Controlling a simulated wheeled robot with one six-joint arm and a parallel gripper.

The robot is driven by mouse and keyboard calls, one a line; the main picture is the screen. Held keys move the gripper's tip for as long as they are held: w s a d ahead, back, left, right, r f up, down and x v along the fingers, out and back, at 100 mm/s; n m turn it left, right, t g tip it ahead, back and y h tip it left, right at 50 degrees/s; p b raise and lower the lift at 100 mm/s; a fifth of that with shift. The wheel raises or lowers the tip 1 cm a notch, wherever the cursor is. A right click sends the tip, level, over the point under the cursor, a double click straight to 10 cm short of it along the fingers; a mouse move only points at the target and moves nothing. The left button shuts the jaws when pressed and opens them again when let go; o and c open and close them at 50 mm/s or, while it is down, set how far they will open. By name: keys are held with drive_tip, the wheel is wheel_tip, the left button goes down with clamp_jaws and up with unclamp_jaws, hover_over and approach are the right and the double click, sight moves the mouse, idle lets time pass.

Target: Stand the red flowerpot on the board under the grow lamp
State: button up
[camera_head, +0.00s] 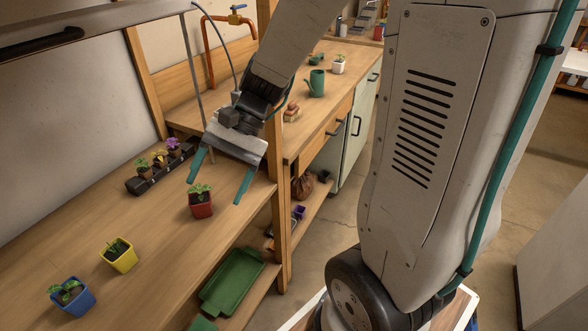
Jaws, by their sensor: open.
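The red flowerpot (201,206) with a small green plant stands upright on the wooden bench top (165,235), near its front edge. My gripper (214,192) is above and around the pot, its two teal fingers spread apart. The left finger is up and left of the plant and the right finger is to the right of the pot. I cannot tell whether either finger touches it. A long grey fixture (100,22) hangs above the bench at the top left; I cannot tell if it is the grow lamp. No separate board shows clearly.
A yellow pot (119,255) and a blue pot (72,297) stand on the bench at lower left. A black tray (135,186) with several small plants lies behind. A wooden post (281,240) rises right of the red pot. A green tray (232,281) sits on the lower shelf.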

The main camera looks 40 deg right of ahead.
drive_tip(key=s+d+r+n+t+h, duration=0.1)
drive_tip(key=s+d+r+n+h, duration=0.2)
drive_tip(key=s, duration=0.4)
drive_tip(key=s+d+r+n+t+h, duration=0.1)
drive_tip(key=s+d+r+n+h, duration=0.2)
drive_tip(key=s, duration=0.4)
drive_tip(key=r+n+h, duration=0.1)
drive_tip(key=n+h, duration=0.1)
drive_tip(key=shift+s+r+n+t+h, duration=0.2)
drive_tip(key=shift+r+n+t+h, duration=0.1)
drive_tip(key=shift+n, duration=0.1)
drive_tip(key=shift+d, duration=0.1)
